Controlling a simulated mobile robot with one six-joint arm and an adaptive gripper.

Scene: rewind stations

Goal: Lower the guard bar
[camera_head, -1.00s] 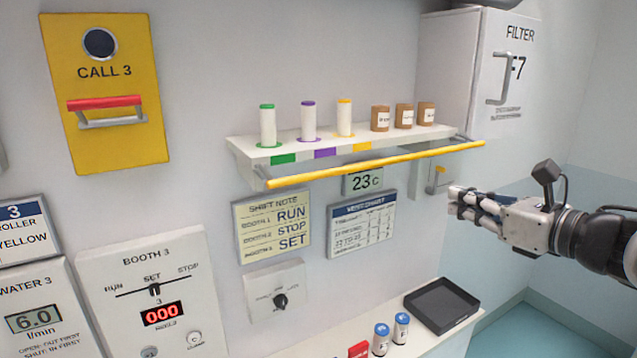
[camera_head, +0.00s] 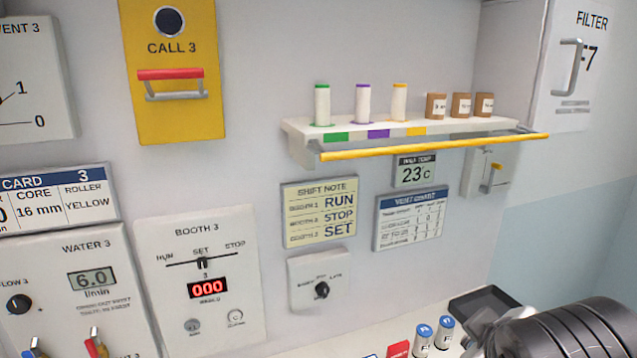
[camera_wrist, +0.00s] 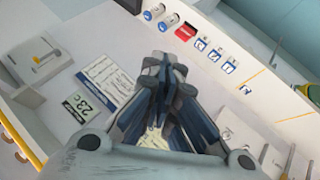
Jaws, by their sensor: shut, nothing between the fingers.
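The guard bar (camera_head: 430,147) is a long yellow rod running level along the front of the white wall shelf (camera_head: 302,130), held out on grey side arms. In the wrist view, yellow bar parts (camera_wrist: 22,138) show at the left edge. My gripper (camera_wrist: 167,68) is shut and empty in the wrist view, away from the bar, over the wall signs. In the head view my arm fills the bottom right corner, below the bar, and the fingers are mostly hidden or cut off.
Three white spools (camera_head: 362,104) and three brown jars (camera_head: 461,105) stand on the shelf. A grey switch box (camera_head: 482,172) with a yellow-tipped lever is below the bar's right end. Blue-capped cans (camera_head: 423,340) and a dark tray (camera_head: 483,303) are on the counter below. The wall between shelf and counter carries flat signs.

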